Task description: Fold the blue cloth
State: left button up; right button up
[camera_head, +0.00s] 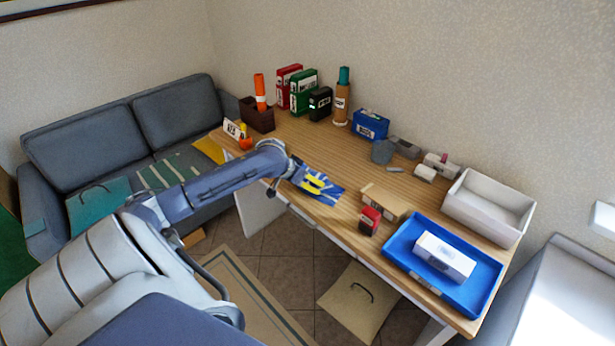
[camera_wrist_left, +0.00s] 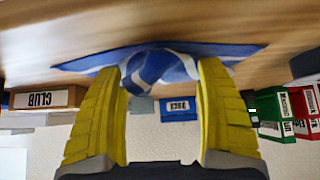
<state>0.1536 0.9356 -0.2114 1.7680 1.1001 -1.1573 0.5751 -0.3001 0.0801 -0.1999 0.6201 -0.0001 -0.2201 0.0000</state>
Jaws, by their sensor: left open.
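The blue cloth (camera_head: 329,192) with pale stripes lies on the wooden table near its front edge, partly hidden by my left gripper in the head view. In the left wrist view the cloth (camera_wrist_left: 160,66) looks bunched up in the middle, with flat corners to both sides. My left gripper (camera_head: 316,186) has yellow fingers and is at the cloth. In the left wrist view its fingers (camera_wrist_left: 163,85) are spread apart on either side of the bunched part. I cannot tell whether they touch it. My right gripper is not in view.
On the table (camera_head: 300,136), a brown box (camera_head: 384,203) and a small red box (camera_head: 369,221) stand right of the cloth. A blue tray (camera_head: 481,291) holding a white box and an empty white bin (camera_head: 489,206) are farther right. Boxes and a cylinder (camera_head: 342,97) stand at the back.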

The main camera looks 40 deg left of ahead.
pick_arm(q)
notch_tip(320, 180, up, 9)
dwell(0.7)
